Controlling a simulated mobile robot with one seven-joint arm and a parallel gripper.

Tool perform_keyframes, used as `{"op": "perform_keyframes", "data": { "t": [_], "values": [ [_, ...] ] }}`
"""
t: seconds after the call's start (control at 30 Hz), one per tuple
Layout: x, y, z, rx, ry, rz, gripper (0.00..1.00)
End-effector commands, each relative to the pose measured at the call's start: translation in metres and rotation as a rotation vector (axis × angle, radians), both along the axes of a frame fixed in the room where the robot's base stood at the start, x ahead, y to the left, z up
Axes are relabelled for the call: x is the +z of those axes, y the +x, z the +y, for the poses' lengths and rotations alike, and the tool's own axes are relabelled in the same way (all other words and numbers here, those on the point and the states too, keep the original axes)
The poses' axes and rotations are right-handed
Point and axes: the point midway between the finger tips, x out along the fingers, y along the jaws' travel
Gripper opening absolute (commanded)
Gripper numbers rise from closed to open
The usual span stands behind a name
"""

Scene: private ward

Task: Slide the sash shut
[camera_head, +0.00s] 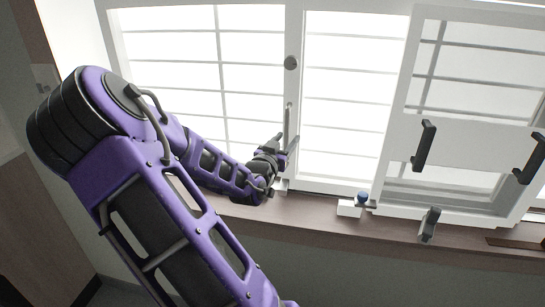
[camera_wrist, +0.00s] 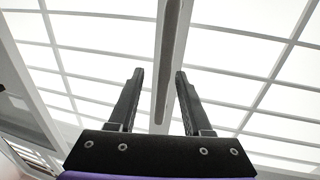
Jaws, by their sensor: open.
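The window sash (camera_head: 293,25) has a white frame upright with a long grey vertical bar handle (camera_head: 289,118) on it. My gripper (camera_head: 286,146) is at the lower end of this handle in the head view, and its fingers are small there. In the wrist view my gripper (camera_wrist: 160,74) is open, with one black finger on each side of the grey bar (camera_wrist: 170,60). The bar appears between the fingers with gaps on both sides. I cannot tell how deep it sits between them.
A round grey knob (camera_head: 290,62) is above the handle. A white framed panel (camera_head: 399,140) with black handles (camera_head: 424,145) stands at the right.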

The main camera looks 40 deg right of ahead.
Motion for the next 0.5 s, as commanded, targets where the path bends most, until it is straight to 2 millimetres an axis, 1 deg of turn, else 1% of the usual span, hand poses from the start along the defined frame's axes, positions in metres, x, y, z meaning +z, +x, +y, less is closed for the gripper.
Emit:
{"op": "perform_keyframes", "data": {
  "t": [0.03,0.5],
  "values": [
    [0.000,-0.004,0.010,0.003,0.003,0.001,0.50],
    [0.002,-0.062,0.111,0.004,0.003,0.003,0.50]
  ]
}}
